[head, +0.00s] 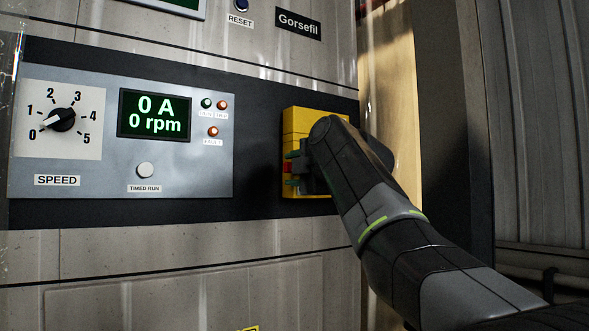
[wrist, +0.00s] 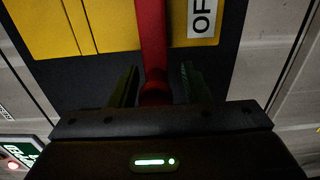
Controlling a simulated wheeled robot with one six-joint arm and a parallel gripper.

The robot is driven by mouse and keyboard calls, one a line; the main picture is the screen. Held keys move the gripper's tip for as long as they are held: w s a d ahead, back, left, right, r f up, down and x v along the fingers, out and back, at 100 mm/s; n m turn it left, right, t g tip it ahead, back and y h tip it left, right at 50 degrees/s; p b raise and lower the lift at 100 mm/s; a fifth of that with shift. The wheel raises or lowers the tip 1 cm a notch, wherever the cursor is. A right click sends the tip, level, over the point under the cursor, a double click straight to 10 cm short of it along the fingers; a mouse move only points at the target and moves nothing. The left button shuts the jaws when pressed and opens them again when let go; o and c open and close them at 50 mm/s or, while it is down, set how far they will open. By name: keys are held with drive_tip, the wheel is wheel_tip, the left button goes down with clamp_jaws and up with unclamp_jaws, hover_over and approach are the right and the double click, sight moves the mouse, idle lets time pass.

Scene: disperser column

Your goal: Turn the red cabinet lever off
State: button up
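The red lever (wrist: 152,45) runs down the middle of the wrist view, in front of a yellow cabinet switch box (wrist: 103,25). My gripper (wrist: 158,72) is open, with one finger on each side of the lever. A dark gap shows between the lever and the right finger; the left finger is closer, and I cannot tell if it touches. In the head view, my gripper (head: 298,170) is at the front of the yellow box (head: 297,122). Only a small red part of the lever (head: 288,168) shows there; my arm hides the rest.
A white label (wrist: 203,18) starting with "OF" is right of the lever in the wrist view. Left of the box in the head view is a control panel (head: 120,180) with a speed knob (head: 62,120) and a display (head: 154,114) reading 0 A, 0 rpm.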

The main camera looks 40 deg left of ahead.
drive_tip(key=v, duration=1.4)
drive_tip(key=shift+p, duration=0.3)
drive_tip(key=shift+a, duration=0.2)
drive_tip(key=x, duration=1.3)
drive_tip(key=shift+w+a+b, duration=0.2)
drive_tip(key=shift+a+b, duration=0.05)
drive_tip(key=shift+b, duration=0.05)
drive_tip(key=shift+d, duration=0.15)
